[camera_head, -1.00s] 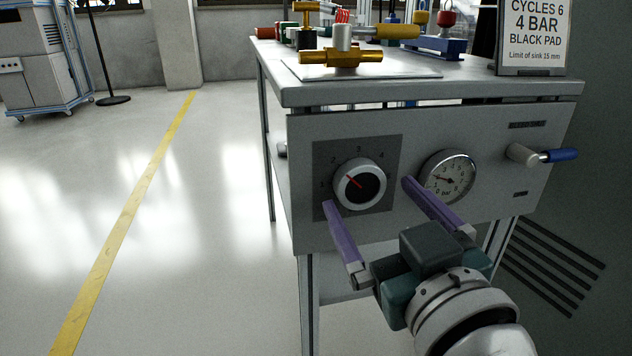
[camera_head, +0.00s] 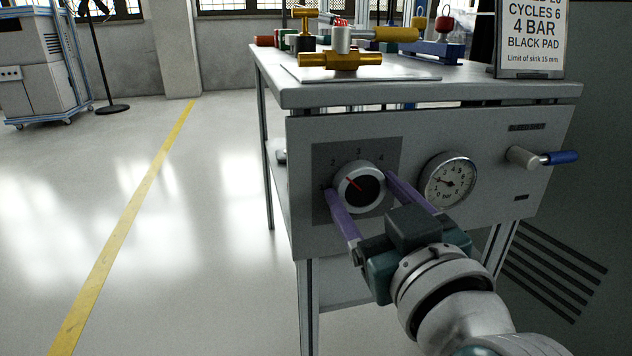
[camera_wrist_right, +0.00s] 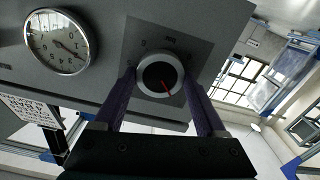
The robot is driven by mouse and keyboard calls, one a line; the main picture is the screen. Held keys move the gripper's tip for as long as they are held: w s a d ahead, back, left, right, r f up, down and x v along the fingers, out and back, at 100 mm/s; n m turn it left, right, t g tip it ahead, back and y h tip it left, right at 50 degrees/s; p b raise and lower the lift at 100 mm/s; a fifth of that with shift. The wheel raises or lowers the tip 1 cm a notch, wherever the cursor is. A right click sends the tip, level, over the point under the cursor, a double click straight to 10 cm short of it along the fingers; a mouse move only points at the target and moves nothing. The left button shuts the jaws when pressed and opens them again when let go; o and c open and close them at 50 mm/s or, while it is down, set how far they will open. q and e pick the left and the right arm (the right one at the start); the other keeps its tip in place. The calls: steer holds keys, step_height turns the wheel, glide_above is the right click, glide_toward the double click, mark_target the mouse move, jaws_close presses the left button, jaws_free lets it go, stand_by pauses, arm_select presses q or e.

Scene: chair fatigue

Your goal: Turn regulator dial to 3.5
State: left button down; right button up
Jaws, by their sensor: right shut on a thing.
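The regulator dial (camera_head: 362,188) is a round knob with a silver rim, a black face and a red pointer, set on a dark square plate (camera_head: 325,155) on the bench's front panel. Its pointer aims up and left, between the 1 and 2 marks. My right gripper (camera_head: 358,183) is shut on the dial, with one purple finger on each side of its rim. The right wrist view also shows the dial (camera_wrist_right: 160,76) between the two fingers. The pressure gauge (camera_head: 449,181) is right of the dial. My left gripper is not in view.
A lever with a blue handle (camera_head: 562,157) sticks out at the panel's right. Brass fittings (camera_head: 345,60) stand on the bench top (camera_head: 430,92), near a sign (camera_head: 533,40) reading 4 BAR. The floor left of the bench is open.

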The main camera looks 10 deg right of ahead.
steer(key=c, duration=0.4)
steer(key=shift+c, duration=0.2)
steer(key=shift+r+m+p, duration=0.15)
steer(key=shift+m+p, duration=0.5)
steer(key=shift+m, duration=0.25)
steer(key=m+p, duration=0.1)
steer(key=m, duration=0.2)
steer(key=shift+p, duration=0.3)
steer(key=m+p, duration=0.1)
steer(key=m, duration=0.3)
steer(key=shift+m, duration=0.4)
steer(key=m, duration=0.3)
steer(key=shift+m, duration=0.3)
